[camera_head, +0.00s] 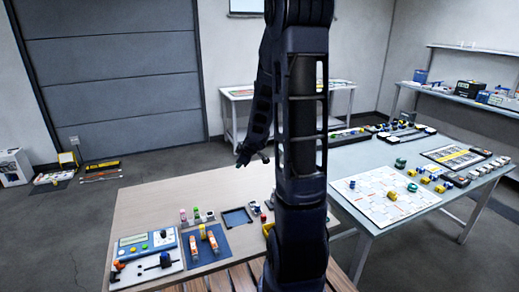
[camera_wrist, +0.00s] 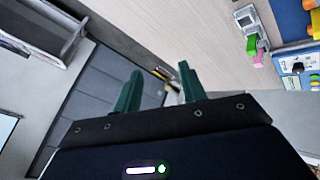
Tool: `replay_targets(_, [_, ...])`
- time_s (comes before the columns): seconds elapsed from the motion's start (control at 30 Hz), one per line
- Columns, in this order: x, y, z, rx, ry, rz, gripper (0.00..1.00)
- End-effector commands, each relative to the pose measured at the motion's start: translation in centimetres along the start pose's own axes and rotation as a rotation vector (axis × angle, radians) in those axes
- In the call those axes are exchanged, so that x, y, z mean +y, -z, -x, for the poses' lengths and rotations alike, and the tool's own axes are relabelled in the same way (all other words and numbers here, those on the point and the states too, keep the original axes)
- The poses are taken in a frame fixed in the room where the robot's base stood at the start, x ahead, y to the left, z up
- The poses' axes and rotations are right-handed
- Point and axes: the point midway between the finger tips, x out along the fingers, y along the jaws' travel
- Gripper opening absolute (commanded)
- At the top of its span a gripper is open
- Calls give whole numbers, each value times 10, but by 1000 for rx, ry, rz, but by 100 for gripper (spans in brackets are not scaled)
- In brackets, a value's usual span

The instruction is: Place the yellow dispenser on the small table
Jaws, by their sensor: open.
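My gripper (camera_head: 241,160) hangs over the far part of the light wooden table in the head view. In the wrist view its two green fingers (camera_wrist: 158,85) stand apart with nothing between them. A yellow thing (camera_head: 268,228) shows partly behind my arm. A small white table (camera_head: 234,97) stands at the back, partly hidden by my arm.
The wooden table (camera_head: 150,203) has a clear far half; a blue panel device (camera_head: 148,246), a blue tray (camera_head: 237,217) and small bottles fill its near part. A grey table (camera_head: 355,160) on the right holds a white board (camera_head: 385,207) and many small parts.

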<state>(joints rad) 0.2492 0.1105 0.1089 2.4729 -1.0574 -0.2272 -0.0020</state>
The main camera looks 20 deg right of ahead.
Motion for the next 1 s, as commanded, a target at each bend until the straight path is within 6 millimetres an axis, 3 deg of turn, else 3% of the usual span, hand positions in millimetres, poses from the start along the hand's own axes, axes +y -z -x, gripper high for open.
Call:
replay_targets(0.23, [26,2,74,-136,-153,-161,41])
replay_targets(0.47, [23,-2,143,-232,-229,-349,41])
replay_targets(0.77, [-16,-5,228,-304,-222,-612,41])
replay_targets(1.0, [-68,-4,286,-324,-124,-802,41])
